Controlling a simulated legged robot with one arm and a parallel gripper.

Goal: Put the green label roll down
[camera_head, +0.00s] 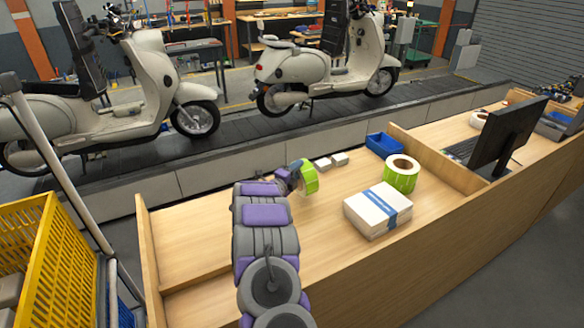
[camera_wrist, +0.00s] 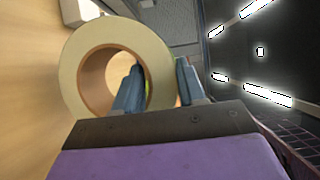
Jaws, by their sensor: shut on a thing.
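A green label roll (camera_head: 310,180) is at the end of my arm, over the wooden bench (camera_head: 334,222), with its green outer side facing right. My gripper (camera_head: 292,176) is shut on the roll's wall. In the wrist view, one finger of my gripper (camera_wrist: 159,70) is inside the brown core and the other is outside the pale ring of the roll (camera_wrist: 74,78). I cannot tell whether the roll touches the bench top. A second green label roll (camera_head: 401,176) lies flat on the bench to the right.
A white box stack with a blue band (camera_head: 368,217) stands right of my gripper. Small white boxes (camera_head: 331,162) lie just behind. A blue bin (camera_head: 383,144) and a low divider (camera_head: 434,158) stand farther right. The bench left of my arm is clear. Scooters stand on the conveyor behind.

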